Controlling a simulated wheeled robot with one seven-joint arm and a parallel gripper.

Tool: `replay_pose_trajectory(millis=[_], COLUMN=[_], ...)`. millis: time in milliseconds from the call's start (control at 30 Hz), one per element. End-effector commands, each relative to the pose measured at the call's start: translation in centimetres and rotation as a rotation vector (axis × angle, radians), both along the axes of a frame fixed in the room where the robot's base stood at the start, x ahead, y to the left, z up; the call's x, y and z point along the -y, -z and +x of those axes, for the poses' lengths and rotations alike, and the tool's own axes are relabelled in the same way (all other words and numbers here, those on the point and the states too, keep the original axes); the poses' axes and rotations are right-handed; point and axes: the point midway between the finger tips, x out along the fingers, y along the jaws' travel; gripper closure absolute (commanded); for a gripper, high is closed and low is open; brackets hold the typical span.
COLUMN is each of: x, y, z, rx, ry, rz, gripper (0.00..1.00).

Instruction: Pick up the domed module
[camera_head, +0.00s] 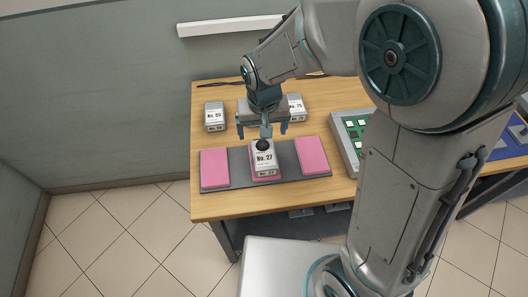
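A pale grey module labelled No. 27 (264,159) has a black dome on its top and sits over the middle pink pad of a dark tray (239,164). My gripper (262,134) is at the back edge of this module, pointing down, with its two fingers spread wide. The fingers look open and empty; the picture does not show how high they are above the table. Two other grey modules, No. 55 (214,117) and No. 75 (297,108), stand farther back. Another grey block behind my gripper is mostly hidden.
Pink pads lie on the tray's left (214,168) and right (312,156). A grey unit with a green board (345,138) stands at the right, partly behind my arm. The wooden table (215,208) is bare along its front edge. A wall rises behind.

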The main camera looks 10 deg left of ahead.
Motion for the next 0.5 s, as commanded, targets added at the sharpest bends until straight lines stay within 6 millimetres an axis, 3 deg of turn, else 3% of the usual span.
replay_pose_trajectory(millis=[300, 500], x=[0.0, -0.1], y=[5.6, 7.3], z=[0.5, 0.8], rx=[-0.004, -0.002], ry=[0.001, 0.001], rz=[-0.003, -0.001], gripper=[0.13, 0.13])
